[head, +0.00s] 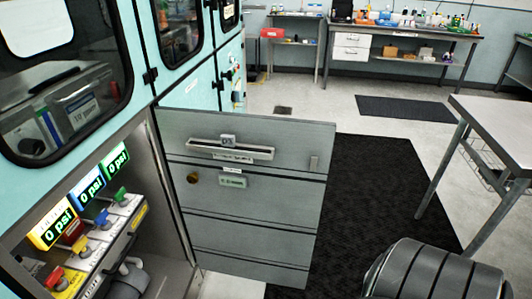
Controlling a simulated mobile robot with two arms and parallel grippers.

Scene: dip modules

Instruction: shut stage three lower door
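The stage three lower door (250,215), a grey metal panel labelled D3, stands wide open. It is hinged on its left side at the teal cabinet (185,85) and swings out into the room. A long horizontal handle (230,149) runs across its upper part, with a small round brass lock and a green-white label below. The open compartment (165,190) shows to the left of the door. Neither of my grippers is in view.
Lit 0 psi displays (88,195) and coloured valves (98,235) sit inside the compartment. A dark floor mat (385,190) lies right of the door. A metal table (497,118) stands at right. A bench (385,32) with bottles is at the back.

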